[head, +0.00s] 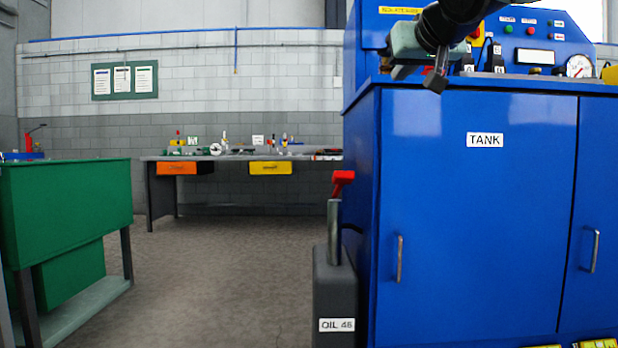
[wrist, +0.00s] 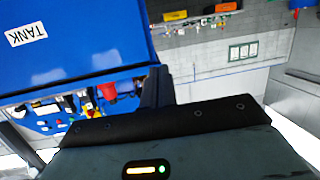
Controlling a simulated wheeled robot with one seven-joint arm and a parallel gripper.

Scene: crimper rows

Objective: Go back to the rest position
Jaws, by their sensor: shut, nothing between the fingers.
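My gripper (head: 436,78) shows at the top of the head view, in front of the upper part of a blue cabinet (head: 445,230) labelled TANK. Its fingers are together with nothing between them. In the wrist view the shut fingers (wrist: 157,88) point away from the gripper body, with the blue cabinet (wrist: 75,45) at the upper left. The gripper appears clear of the cabinet's work surface, though the exact gap cannot be told.
A control panel with a gauge (head: 579,66) rises behind the cabinet top. A dark OIL 46 can (head: 335,300) with a red-tipped lever stands at its left. A green bench (head: 70,210) is at left. Open floor (head: 220,280) lies between, with a workbench (head: 225,157) by the far wall.

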